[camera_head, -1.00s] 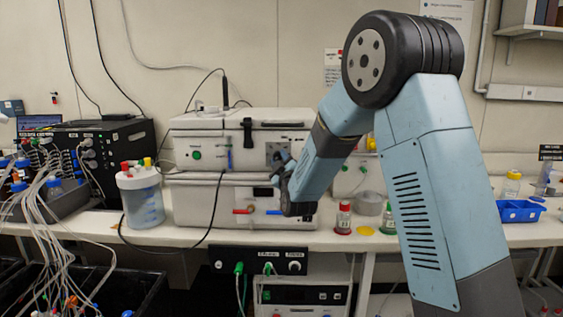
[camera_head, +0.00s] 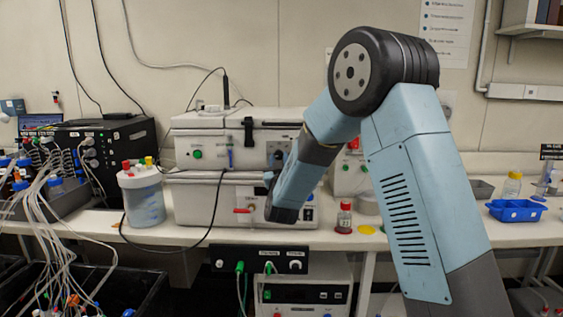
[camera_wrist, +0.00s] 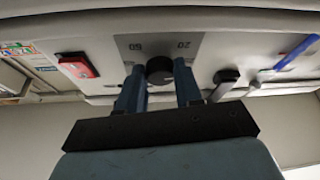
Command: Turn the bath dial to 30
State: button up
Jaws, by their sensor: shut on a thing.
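The dial (camera_wrist: 160,70) is a round black knob on a grey panel (camera_wrist: 128,43), seen close in the wrist view. The markings on the panel look upside down and read like 50 and 20; no pointer position is legible. My gripper (camera_wrist: 160,80) has its two blue fingers on either side of the knob, shut on it. In the head view my gripper (camera_head: 269,181) is at the front of the white stacked units (camera_head: 190,205), small and partly hidden by my wrist.
In the wrist view a red switch (camera_wrist: 77,66), a black knob-like part (camera_wrist: 226,76) and a blue handle (camera_wrist: 297,52) flank the panel. On the bench stand a lidded container (camera_head: 142,198) at left, a red-capped bottle (camera_head: 344,218) and a blue tray (camera_head: 516,210) at right.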

jog(key=m+h, duration=0.1)
jog(key=m, duration=0.1)
jog(key=m+h, duration=0.1)
jog(key=m, duration=0.2)
jog(key=m+h, duration=0.2)
jog(key=m, duration=0.1)
jog(key=shift+a, duration=0.3)
jog(key=m+g+h, duration=0.1)
jog(key=m, duration=0.2)
jog(key=m+g+h, duration=0.1)
jog(key=m+h, duration=0.1)
jog(key=m, duration=0.2)
jog(key=shift+a+r+m, duration=0.1)
jog(key=shift+a+m, duration=0.05)
jog(key=shift+m, duration=0.15)
jog(key=o, duration=1)
jog(key=shift+o, duration=0.2)
jog(key=v, duration=1.3)
jog(key=shift+s+a, duration=0.25)
jog(key=shift+s, duration=0.05)
